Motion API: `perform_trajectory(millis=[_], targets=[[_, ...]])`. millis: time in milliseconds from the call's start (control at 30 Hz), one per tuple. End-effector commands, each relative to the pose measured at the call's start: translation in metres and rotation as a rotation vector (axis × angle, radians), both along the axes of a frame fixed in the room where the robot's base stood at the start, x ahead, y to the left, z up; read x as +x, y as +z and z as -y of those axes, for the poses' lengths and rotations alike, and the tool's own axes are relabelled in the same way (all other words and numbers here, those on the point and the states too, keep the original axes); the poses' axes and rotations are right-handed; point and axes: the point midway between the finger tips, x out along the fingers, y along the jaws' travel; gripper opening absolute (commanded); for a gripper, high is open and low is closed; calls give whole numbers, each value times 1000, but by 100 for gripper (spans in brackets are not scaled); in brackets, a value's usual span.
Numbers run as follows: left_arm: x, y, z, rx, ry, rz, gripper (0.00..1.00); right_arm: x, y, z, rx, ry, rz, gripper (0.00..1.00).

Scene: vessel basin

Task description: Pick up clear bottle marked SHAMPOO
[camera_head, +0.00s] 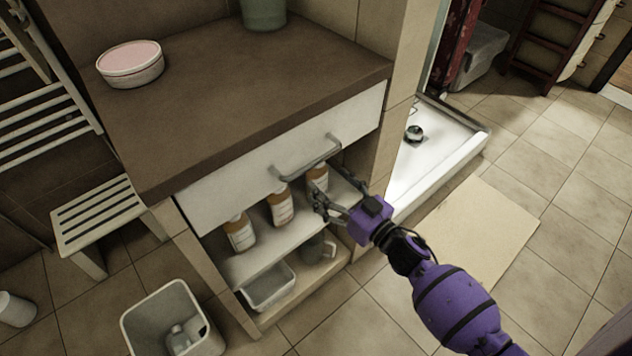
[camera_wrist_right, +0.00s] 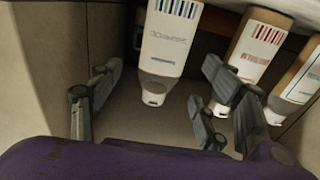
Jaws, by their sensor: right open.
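My right gripper (camera_head: 322,199) is open at the shelf front, close to the right bottle. In the right wrist view, which looks upside down, a blue-striped bottle (camera_wrist_right: 170,45) shows between the open fingers (camera_wrist_right: 160,78). A red-striped bottle (camera_wrist_right: 254,48) and a green-striped bottle (camera_wrist_right: 296,88) are to its right. My left gripper is not in view.
The drawer handle (camera_head: 306,160) juts out just above the bottles. The cabinet's side wall (camera_head: 372,150) is close on the right. A grey bin (camera_head: 272,287) and a dark mug (camera_head: 318,247) sit on the lower shelf. A waste bin (camera_head: 150,310) stands on the floor.

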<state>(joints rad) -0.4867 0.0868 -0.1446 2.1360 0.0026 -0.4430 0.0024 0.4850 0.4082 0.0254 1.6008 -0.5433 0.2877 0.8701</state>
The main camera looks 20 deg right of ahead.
Motion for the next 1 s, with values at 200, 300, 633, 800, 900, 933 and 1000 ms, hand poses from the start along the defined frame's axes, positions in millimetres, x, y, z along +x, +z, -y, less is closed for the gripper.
perform_trajectory(millis=[200, 300, 633, 800, 900, 933, 1000], targets=[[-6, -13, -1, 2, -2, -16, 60, 28, -3, -12, 0, 0, 0, 70], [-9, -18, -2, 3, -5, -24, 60, 41, -4, -16, 1, 0, -1, 70], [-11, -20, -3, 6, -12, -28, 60, 52, -2, -20, 0, -2, -3, 70], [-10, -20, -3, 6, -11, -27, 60, 51, -2, -20, 0, -2, -3, 52], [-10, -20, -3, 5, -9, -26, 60, 51, -2, -20, 0, -2, -2, 38], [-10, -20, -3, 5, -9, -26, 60, 51, -2, -20, 0, -2, -2, 35], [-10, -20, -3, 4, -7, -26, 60, 51, -2, -20, 0, -2, -2, 25]])
